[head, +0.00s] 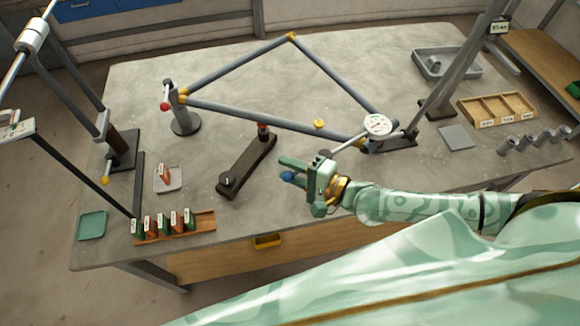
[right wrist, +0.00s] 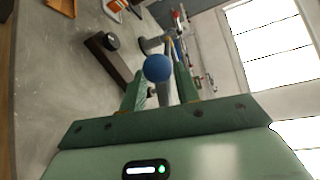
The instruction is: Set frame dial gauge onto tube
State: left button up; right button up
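The dial gauge (head: 377,124) has a round white face, a thin grey rod and, in line with it, a blue ball tip (head: 287,176). My right gripper (head: 297,170) appears shut around the rod near the ball; the fingers hide part of the rod. In the right wrist view the blue ball (right wrist: 158,68) shows between the green fingers, its stem behind it. The dial face overlaps the right corner of the grey tube frame; contact cannot be told. The frame's near tube (head: 265,120) runs left from that corner to a round stand. My left gripper is out of view.
A dark block with a round knob (head: 245,165) lies left of my right gripper. A rack of coloured tags (head: 205,223) and a green tray (head: 92,225) lie at the front left. A wooden compartment tray (head: 497,122) and grey cylinders stand at right. Upright posts flank the frame.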

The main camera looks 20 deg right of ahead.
dwell(0.4)
jog(key=b+v, duration=0.1)
jog(key=v, duration=1.5)
jog(key=shift+s, duration=0.15)
jog(key=shift+d, duration=0.1)
